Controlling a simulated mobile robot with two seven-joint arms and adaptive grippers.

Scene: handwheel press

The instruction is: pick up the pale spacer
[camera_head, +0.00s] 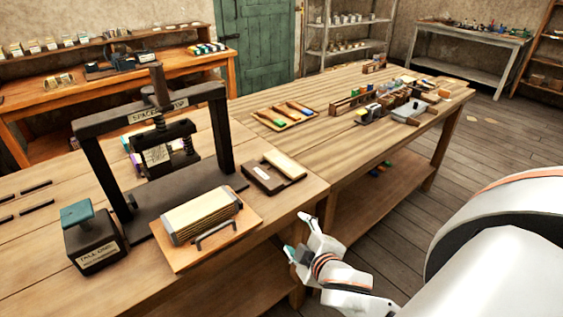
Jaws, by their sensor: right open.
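A pale, flat wooden block (285,165), which looks like the pale spacer, lies at the right of the press. It is beside or on a dark wooden piece (262,179) with a small light label; I cannot tell which. My right gripper (298,236) is open and empty, past the workbench's front right edge, nearer to me than the block and apart from it. The dark handwheel press (155,113) stands on the bench, with a sign across its top bar. My left gripper is not in view.
A block of pale layers (203,215) lies on an orange-brown board (178,258) with a dark handle, before the press. A dark box with a teal top (92,240) stands at left. A tray of coloured tools (285,117) is farther back, with bare bench between.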

